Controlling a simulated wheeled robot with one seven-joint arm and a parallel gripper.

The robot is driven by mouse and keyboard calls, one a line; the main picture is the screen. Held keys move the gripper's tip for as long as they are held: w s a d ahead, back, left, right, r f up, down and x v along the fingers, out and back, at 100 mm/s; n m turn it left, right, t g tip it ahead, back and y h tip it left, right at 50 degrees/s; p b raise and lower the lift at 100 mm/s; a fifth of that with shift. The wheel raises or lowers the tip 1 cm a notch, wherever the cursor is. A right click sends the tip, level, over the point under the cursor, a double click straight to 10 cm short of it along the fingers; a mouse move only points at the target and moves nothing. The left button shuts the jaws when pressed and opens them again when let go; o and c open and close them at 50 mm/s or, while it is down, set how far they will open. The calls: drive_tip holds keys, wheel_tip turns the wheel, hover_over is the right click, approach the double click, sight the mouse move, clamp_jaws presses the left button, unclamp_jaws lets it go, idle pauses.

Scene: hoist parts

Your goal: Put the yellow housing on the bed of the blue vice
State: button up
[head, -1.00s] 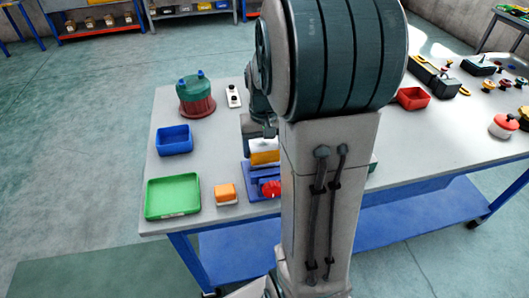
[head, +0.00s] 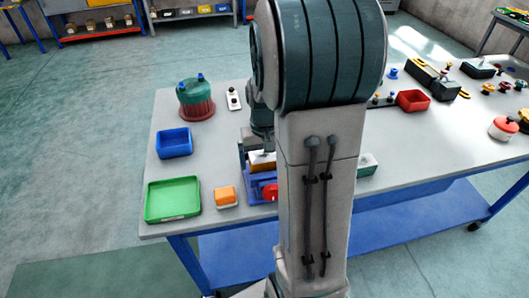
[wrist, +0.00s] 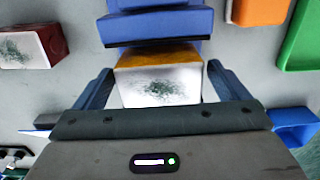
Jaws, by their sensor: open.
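The yellow housing (head: 262,165), with a pale face, sits at the blue vice (head: 257,189) in the head view, partly hidden by my arm. In the wrist view the housing (wrist: 160,80) shows its pale, speckled face and a yellow edge. That edge is close against a blue block of the vice (wrist: 160,25). My gripper (wrist: 160,75) is open, with one finger on each side of the housing. Its fingertips are close to the housing's sides. The housing's underside and its contact with the bed are hidden. The vice has a red knob (head: 270,191).
An orange block (head: 225,196) and a green tray (head: 149,213) are left of the vice. A blue bin (head: 163,157) and a green-and-red round part (head: 197,100) stand further back. A pale block (head: 367,165) is to the right. Bare table lies beyond it.

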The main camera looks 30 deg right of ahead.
sight(264, 155)
wheel_tip(264, 155, up, 11)
drive_tip(key=s+a+n+t, duration=0.3)
drive_tip(key=s+a, duration=0.9)
drive_tip(key=shift+s+f, duration=0.25)
drive_tip(key=shift+f, duration=0.1)
